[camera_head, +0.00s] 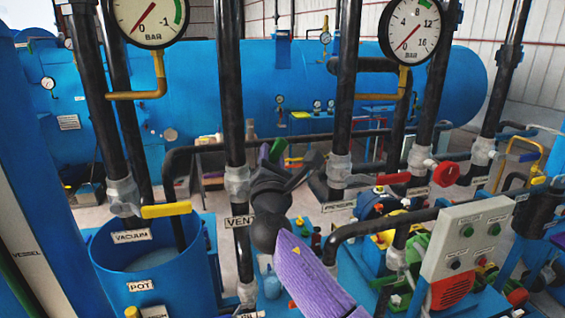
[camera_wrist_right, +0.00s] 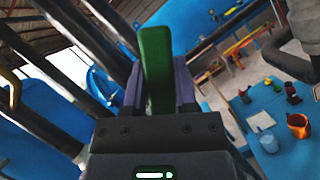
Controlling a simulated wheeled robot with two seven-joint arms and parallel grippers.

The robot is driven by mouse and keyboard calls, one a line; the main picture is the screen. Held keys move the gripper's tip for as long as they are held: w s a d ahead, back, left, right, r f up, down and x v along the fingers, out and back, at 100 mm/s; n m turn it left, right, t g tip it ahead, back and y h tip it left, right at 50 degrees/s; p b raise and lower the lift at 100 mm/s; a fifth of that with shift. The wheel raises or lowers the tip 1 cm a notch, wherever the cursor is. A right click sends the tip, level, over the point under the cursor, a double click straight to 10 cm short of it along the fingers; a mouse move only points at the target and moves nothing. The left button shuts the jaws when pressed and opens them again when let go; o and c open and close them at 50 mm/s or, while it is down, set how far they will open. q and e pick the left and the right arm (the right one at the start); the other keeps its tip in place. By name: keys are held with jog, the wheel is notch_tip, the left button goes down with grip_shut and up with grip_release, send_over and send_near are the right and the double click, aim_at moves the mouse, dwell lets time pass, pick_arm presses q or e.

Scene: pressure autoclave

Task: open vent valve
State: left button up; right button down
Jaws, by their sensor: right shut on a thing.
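The vent valve's green lever handle (camera_head: 278,149) shows just past my right gripper (camera_head: 272,158) in the head view. In the right wrist view the green handle (camera_wrist_right: 156,65) stands between the purple fingers of my right gripper (camera_wrist_right: 158,88), which are shut on it. The VENT label (camera_head: 240,221) is on the black pipe just left of my arm. The grey valve body (camera_head: 237,184) is on the same pipe above the label, partly hidden by my wrist. How far the handle is turned is hard to tell. My left gripper is out of view.
A red-handled valve (camera_head: 446,173) and a grey control box (camera_head: 468,238) are to the right. Upright black pipes stand close around my right arm.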

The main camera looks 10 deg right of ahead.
jog(key=a+n, duration=0.1)
jog(key=a+r+n+y, duration=0.1)
jog(key=n, duration=0.1)
jog(key=a+n+t+y, duration=0.1)
jog(key=n, duration=0.1)
jog(key=shift+s+r+p, duration=0.1)
jog(key=shift+r+p, duration=0.2)
jog(key=shift+p, duration=0.1)
jog(key=shift+a+r+n+y+p, duration=0.1)
jog(key=shift+a+n+y+p, duration=0.1)
jog(key=shift+a+n+y, duration=0.85)
jog(key=shift+a+n+y+p, duration=0.15)
jog(key=shift+a+n+y, duration=0.35)
jog(key=shift+n, duration=1.05)
jog(key=shift+a, duration=0.1)
jog(key=shift+c, duration=2)
grip_release()
jog(key=shift+a, duration=0.1)
